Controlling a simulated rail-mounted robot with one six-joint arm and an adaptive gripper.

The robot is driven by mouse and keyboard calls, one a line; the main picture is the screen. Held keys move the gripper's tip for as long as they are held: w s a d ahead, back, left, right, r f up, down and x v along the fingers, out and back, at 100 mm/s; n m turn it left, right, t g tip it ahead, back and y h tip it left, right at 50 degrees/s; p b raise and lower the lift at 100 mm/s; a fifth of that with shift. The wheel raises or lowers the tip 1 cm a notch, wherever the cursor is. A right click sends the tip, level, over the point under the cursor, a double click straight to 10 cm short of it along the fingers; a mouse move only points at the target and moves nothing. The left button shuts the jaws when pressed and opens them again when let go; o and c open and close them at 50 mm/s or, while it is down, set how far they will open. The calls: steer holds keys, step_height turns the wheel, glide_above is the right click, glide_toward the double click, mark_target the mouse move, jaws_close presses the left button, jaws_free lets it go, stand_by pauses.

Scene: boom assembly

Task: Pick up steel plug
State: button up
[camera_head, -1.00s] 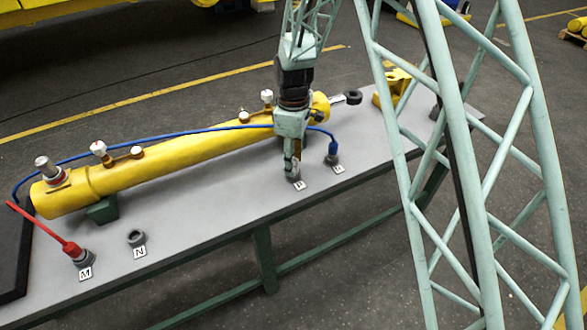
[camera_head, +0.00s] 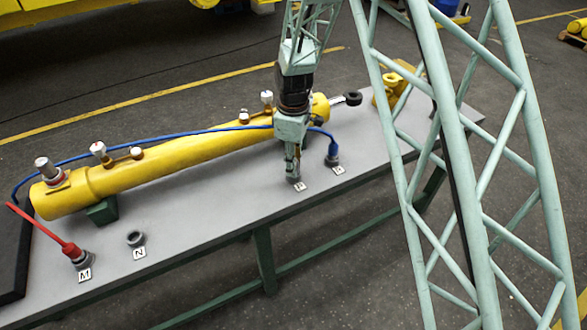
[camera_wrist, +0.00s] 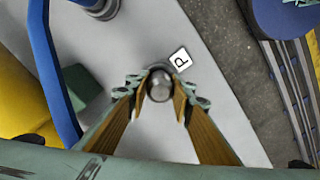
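The steel plug (camera_wrist: 160,86) shows in the wrist view as a grey, rounded metal top standing at the table's edge, by the label P. My gripper (camera_wrist: 160,92) points down over it, with one finger close on each side of the plug. Whether the finger pads touch the plug is too fine to tell. In the head view my gripper (camera_head: 293,172) is low over the table by the label P (camera_head: 299,187), and its fingers largely hide the plug. The plug appears to stand at the table surface.
A long yellow cylinder (camera_head: 190,165) lies along the grey table (camera_head: 200,230) behind my gripper. A blue hose (camera_head: 200,133) ends in a connector (camera_head: 332,150) just right of my gripper. A dark ring socket (camera_head: 135,239) by label N is empty. A red-handled part (camera_head: 72,250) stands by M.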

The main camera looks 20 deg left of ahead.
steer(key=shift+c, duration=1.4)
steer(key=shift+r, duration=0.2)
steer(key=shift+r+p, duration=0.4)
steer(key=shift+r, duration=1.3)
steer(key=s+d+r, duration=0.1)
steer(key=s+d, duration=0.7)
steer(key=s, duration=0.5)
steer(key=shift+s+d+r+p, duration=0.2)
steer(key=shift+s+p, duration=0.1)
steer(key=shift+p, duration=0.15)
steer(key=shift+w, duration=0.1)
